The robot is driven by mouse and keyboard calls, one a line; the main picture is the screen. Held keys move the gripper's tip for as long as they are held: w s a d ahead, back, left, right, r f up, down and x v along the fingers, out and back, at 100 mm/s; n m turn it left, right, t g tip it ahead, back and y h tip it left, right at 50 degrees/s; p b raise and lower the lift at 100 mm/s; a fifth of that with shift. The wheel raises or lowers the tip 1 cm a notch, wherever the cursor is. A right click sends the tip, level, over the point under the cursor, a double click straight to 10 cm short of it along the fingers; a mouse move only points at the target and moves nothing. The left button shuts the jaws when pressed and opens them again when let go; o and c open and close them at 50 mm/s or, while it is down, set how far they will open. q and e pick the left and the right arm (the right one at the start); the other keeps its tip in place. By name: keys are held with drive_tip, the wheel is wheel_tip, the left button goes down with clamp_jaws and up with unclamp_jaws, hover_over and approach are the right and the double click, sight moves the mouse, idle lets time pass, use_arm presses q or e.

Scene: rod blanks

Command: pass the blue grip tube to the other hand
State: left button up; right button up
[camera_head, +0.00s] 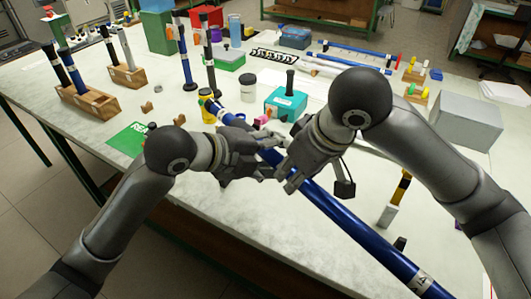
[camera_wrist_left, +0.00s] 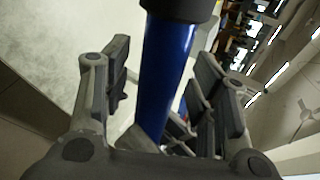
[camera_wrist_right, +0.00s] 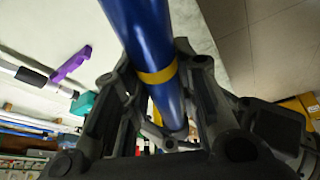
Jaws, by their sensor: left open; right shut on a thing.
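The blue grip tube (camera_head: 345,215) is long and runs slantwise from the table's middle to the lower right, with a pale marked band near its lower end. My right gripper (camera_head: 291,168) is shut on it near the middle. In the right wrist view the tube (camera_wrist_right: 143,35) passes between the fingers and shows a yellow band. My left gripper (camera_head: 258,153) is open around the tube, close beside the right gripper. In the left wrist view the tube (camera_wrist_left: 170,60) lies between the spread fingers, with a dark collar at the top. The hands hide part of the tube.
A teal box (camera_head: 286,103) stands just behind the hands. Wooden racks (camera_head: 88,104) with rods stand at the left, and a green mat (camera_head: 126,141) lies near the left edge. A grey box (camera_head: 468,120) and a black-yellow rod (camera_head: 401,187) are at the right.

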use_arm(q)
drive_tip(key=shift+c, duration=0.2)
drive_tip(key=c, duration=1)
drive_tip(key=shift+c, duration=0.7)
use_arm(e)
drive_tip(key=o, duration=1.1)
drive_tip(key=shift+o, duration=0.2)
